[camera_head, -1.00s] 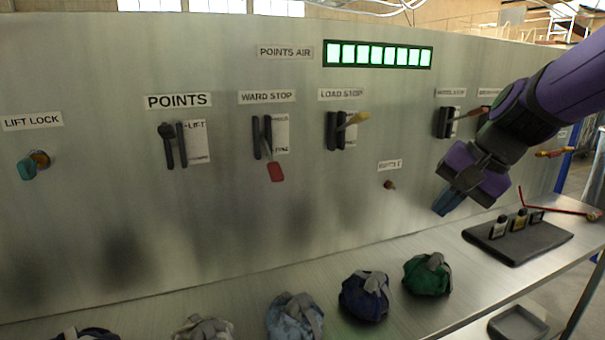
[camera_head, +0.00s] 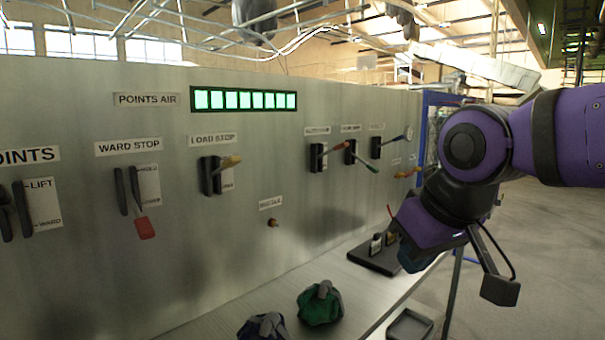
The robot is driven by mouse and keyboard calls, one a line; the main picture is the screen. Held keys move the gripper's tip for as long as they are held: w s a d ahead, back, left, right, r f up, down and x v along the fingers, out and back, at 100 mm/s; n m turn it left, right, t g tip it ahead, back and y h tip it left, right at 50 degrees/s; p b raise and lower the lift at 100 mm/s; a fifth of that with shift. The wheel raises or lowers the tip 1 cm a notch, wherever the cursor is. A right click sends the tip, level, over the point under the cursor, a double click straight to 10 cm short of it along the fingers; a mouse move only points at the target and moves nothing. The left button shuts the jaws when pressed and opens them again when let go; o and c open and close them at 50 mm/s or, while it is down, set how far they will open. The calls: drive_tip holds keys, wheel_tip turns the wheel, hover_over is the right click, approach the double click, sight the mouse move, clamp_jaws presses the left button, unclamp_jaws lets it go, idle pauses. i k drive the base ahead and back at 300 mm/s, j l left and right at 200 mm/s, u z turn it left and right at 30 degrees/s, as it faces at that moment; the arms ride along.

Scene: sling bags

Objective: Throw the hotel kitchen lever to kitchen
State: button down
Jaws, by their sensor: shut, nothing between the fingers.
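A group of three small levers is on the right part of the metal panel. The middle one (camera_head: 351,153) has a green-tipped handle slanting down to the right. The right one (camera_head: 376,148) has a grey-blue tip and points right. Their labels are too small to read surely, so I cannot tell which is the hotel kitchen lever. My gripper (camera_head: 414,260) is shut and empty, pointing down, right of and below these levers, and not seen touching any. Its fingertips are dark and partly hidden by the wrist.
The load stop lever (camera_head: 212,175), ward stop lever (camera_head: 130,190) and a small knob (camera_head: 272,222) are on the panel. A green bag (camera_head: 320,304) and a dark blue bag (camera_head: 264,327) lie on the shelf. A dark tray (camera_head: 372,257) holds small bottles. Open floor lies right.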

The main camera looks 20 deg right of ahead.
sight(402, 137)
drive_tip(key=i+l, duration=0.15)
drive_tip(key=l, duration=0.25)
drive_tip(key=i+l, duration=0.15)
drive_tip(key=l, duration=0.3)
drive_tip(key=i+l, duration=0.2)
drive_tip(key=l, duration=0.2)
drive_tip(key=i+l, duration=0.15)
drive_tip(key=l, duration=0.25)
drive_tip(key=i+l, duration=0.15)
drive_tip(key=l, duration=0.25)
drive_tip(key=i+l, duration=0.15)
drive_tip(key=l, duration=0.3)
drive_tip(key=i+l, duration=0.2)
drive_tip(key=l, duration=0.2)
drive_tip(key=i+l, duration=0.15)
drive_tip(key=l, duration=0.25)
